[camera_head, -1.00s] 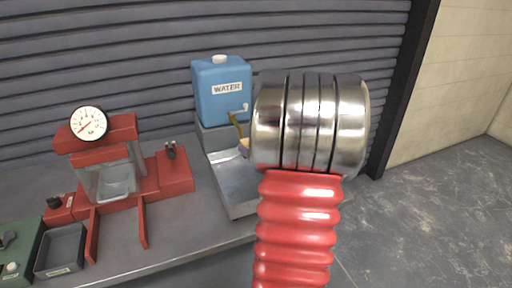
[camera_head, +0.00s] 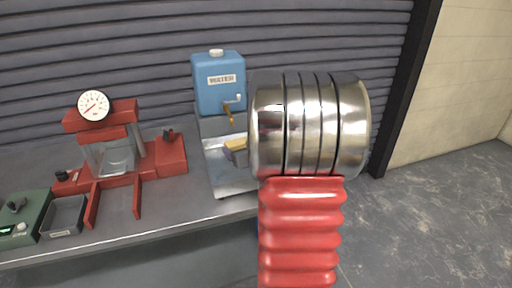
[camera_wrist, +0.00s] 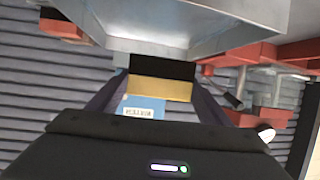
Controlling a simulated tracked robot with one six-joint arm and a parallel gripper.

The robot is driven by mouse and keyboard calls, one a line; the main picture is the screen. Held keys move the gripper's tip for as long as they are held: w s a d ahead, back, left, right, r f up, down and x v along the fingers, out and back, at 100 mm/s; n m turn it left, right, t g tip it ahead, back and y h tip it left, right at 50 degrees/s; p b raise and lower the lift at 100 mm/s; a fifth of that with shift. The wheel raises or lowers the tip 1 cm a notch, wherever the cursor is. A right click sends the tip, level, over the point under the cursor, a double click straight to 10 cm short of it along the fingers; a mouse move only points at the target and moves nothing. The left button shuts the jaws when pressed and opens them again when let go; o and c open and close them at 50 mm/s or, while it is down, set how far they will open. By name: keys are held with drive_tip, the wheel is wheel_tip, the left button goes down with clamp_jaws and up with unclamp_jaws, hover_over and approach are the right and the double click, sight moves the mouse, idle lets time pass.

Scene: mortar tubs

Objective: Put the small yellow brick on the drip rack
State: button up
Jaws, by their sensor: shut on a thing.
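The yellow brick (camera_head: 236,144) shows beside the left edge of my arm's metal links in the head view. In the wrist view the brick (camera_wrist: 160,89) lies between the two dark fingers of my gripper (camera_wrist: 160,94), which is shut on it. A black block-like part sits just beyond it. The metal drip rack (camera_head: 230,184) stands in front of the water tank, and the brick appears over it. The rack's grey metal (camera_wrist: 150,43) fills the upper wrist view. My arm hides the rack's right side, and I cannot tell whether the brick touches it.
The blue water tank (camera_head: 219,86) with a brass tap stands behind the rack. A red press with a gauge (camera_head: 94,105), a small grey tray (camera_head: 64,216) and a green box (camera_head: 25,218) are at left. Bare bench lies between press and rack.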

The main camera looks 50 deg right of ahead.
drive_tip(key=w+a+n+y, duration=0.1)
drive_tip(key=w+a, duration=0.2)
drive_tip(key=a, duration=0.4)
drive_tip(key=w+a+f+n+t+y, duration=0.1)
drive_tip(key=w+a, duration=0.3)
drive_tip(key=a, duration=0.3)
drive_tip(key=w+a+n+y, duration=0.1)
drive_tip(key=w+a, duration=0.2)
drive_tip(key=a, duration=0.5)
drive_tip(key=w+a+f+n+y, duration=0.1)
drive_tip(key=a+f+y, duration=0.1)
drive_tip(key=a, duration=1.7)
drive_tip(key=shift+a+f+n+y, duration=0.15)
drive_tip(key=shift+f+n+y, duration=0.15)
drive_tip(key=shift+f+n, duration=0.15)
